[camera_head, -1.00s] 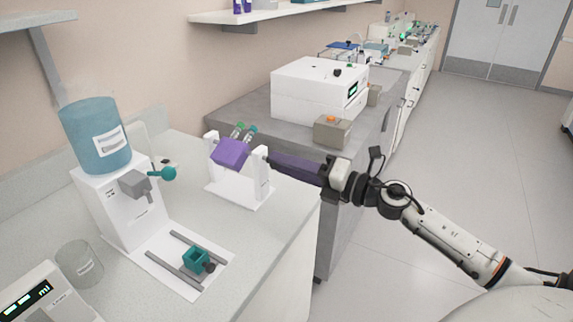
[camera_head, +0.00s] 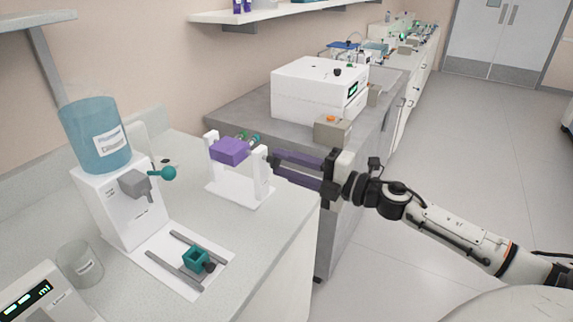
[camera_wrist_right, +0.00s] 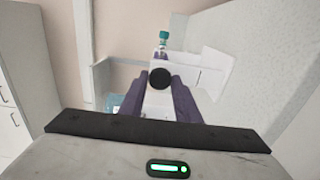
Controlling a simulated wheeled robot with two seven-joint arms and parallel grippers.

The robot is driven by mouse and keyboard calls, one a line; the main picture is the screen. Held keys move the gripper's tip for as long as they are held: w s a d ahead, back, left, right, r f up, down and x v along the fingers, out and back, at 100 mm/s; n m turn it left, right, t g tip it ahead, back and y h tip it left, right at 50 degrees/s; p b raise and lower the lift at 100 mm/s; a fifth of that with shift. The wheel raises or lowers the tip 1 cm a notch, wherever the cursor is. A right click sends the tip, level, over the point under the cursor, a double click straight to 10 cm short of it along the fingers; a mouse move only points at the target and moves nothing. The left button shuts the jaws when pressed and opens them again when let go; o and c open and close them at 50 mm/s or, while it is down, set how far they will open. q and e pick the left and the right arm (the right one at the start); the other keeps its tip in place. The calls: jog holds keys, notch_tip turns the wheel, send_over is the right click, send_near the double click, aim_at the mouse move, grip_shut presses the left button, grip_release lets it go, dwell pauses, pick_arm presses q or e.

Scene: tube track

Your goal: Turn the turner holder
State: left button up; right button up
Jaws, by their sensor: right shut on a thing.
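The turner holder is a purple block (camera_head: 231,151) hung between two posts of a white stand (camera_head: 238,193) on the bench. In the right wrist view, the fingers are shut on a round black knob (camera_wrist_right: 161,78) on the stand's side. A teal-capped tube (camera_wrist_right: 162,38) shows above the knob. My left gripper is not in view.
A white dispenser (camera_head: 125,205) with a blue bottle (camera_head: 95,135) stands left of the stand, with a teal cup (camera_head: 196,259) on its rails. A glass beaker (camera_head: 80,263) is at the left. A white machine (camera_head: 318,90) and grey box (camera_head: 332,131) stand behind. The aisle at right is clear.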

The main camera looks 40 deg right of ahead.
jog(key=shift+m, duration=6.2)
jog(key=o, duration=1)
jog(key=shift+v, duration=5.15)
